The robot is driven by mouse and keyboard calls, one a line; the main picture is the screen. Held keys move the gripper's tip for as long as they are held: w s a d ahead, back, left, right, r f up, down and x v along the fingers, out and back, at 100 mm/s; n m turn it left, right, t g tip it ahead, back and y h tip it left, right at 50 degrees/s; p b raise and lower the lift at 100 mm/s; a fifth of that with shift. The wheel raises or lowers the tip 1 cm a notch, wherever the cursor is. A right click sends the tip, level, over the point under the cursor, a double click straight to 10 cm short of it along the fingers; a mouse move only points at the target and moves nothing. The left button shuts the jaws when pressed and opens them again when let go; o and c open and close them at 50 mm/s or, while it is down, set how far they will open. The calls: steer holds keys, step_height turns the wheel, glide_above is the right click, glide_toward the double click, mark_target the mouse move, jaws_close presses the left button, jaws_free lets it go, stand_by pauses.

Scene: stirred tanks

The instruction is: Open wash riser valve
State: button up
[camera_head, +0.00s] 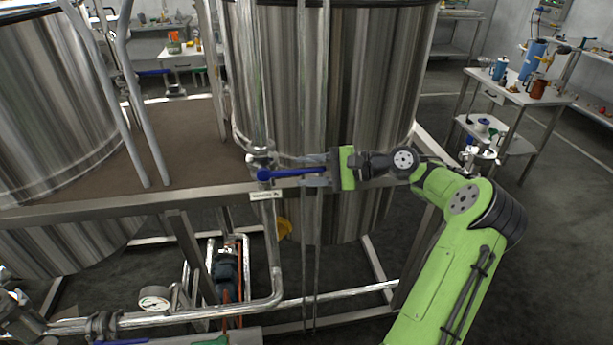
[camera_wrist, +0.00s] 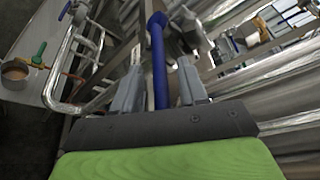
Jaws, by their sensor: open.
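The valve with a blue lever (camera_head: 285,174) sits on a vertical steel pipe at the platform's front rail, above a small label plate (camera_head: 264,196) whose text is too small to read. The lever lies about level, across the pipe, pointing right toward my gripper. My gripper (camera_head: 312,171) reaches in from the right, its fingers around the lever's free end. In the wrist view the blue lever (camera_wrist: 158,62) runs between the two grey fingers of my gripper (camera_wrist: 161,82), which are open. Gaps appear on both sides, but contact cannot be told for certain.
A large steel tank (camera_head: 330,70) stands just behind the valve, another tank (camera_head: 45,100) at left. The metal rail (camera_head: 130,208) runs beneath the lever. A bench (camera_head: 520,90) stands at right.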

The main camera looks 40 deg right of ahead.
steer(key=shift+w+a, duration=0.15)
jaws_close()
steer(key=shift+r, duration=0.15)
